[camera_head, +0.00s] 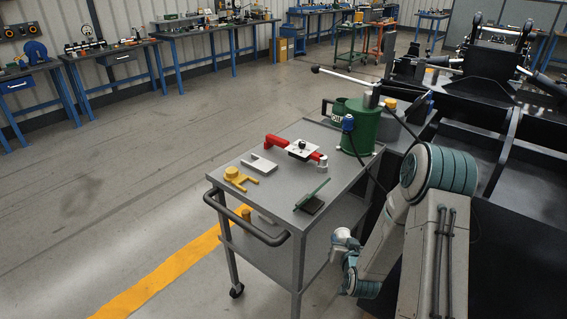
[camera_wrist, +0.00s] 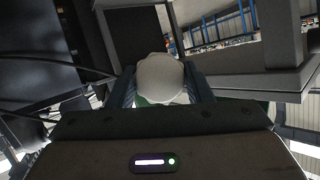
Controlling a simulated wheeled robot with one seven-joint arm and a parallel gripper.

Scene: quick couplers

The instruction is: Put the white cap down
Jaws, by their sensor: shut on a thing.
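The white cap (camera_wrist: 160,76) shows in the wrist view as a rounded pale piece between my two dark fingers. My gripper (camera_wrist: 161,88) is shut on it. A bit of green shows just below the cap, and I cannot tell what it belongs to. In the head view my wrist and hand hang low beside the cart's right side, below its top, and the cap cannot be made out clearly there.
Black machinery (camera_head: 520,220) stands at the right. Open floor lies left of the cart.

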